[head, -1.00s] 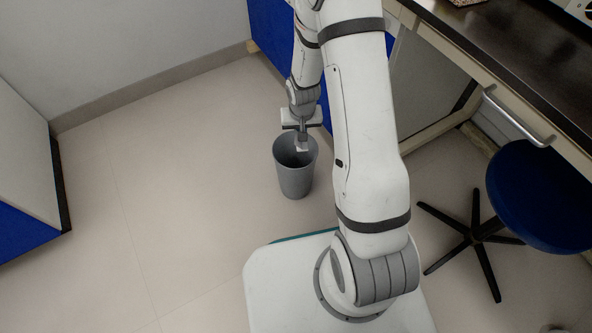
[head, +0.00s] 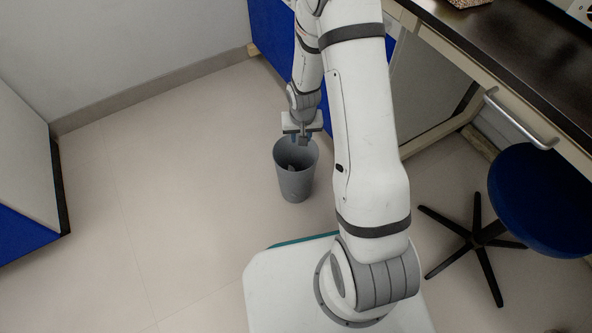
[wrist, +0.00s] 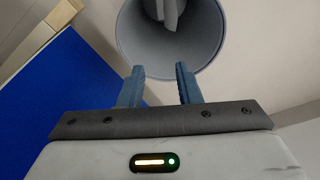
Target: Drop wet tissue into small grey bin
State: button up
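The small grey bin (head: 296,187) stands upright on the floor, and its open mouth also shows in the wrist view (wrist: 200,55). My gripper (head: 301,139) is just above the bin's far rim, pointing down. In the wrist view my gripper (wrist: 160,74) has its two blue-grey fingers apart with nothing between them. A small pale grey piece, which looks like the wet tissue (head: 291,167), is inside the bin. It also shows as a folded grey-white shape in the wrist view (wrist: 161,14), partly cut off by the frame edge.
A blue-seated stool (head: 545,205) with dark legs stands at right. A dark-topped bench (head: 500,60) runs along the right. A blue and white cabinet (head: 25,180) is at left. The floor left of the bin is clear.

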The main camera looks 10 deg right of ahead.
notch_tip(320, 180, up, 7)
jog(key=s+p, duration=0.1)
jog(key=p, duration=0.2)
jog(key=shift+r, duration=0.2)
jog(key=shift+a, duration=0.1)
jog(key=s+r+p, duration=0.6)
jog(key=r+p, duration=0.5)
jog(key=r, duration=0.8)
jog(key=s+r+n+p, duration=0.1)
jog(key=s+r+p, duration=0.6)
jog(key=r, duration=1.3)
jog(key=s+r+p, duration=0.7)
jog(key=r+p, duration=0.7)
jog(key=r, duration=0.5)
jog(key=shift+d+r+t+p, duration=0.3)
jog(key=shift+d+t, duration=0.1)
jog(key=shift+s, duration=0.15)
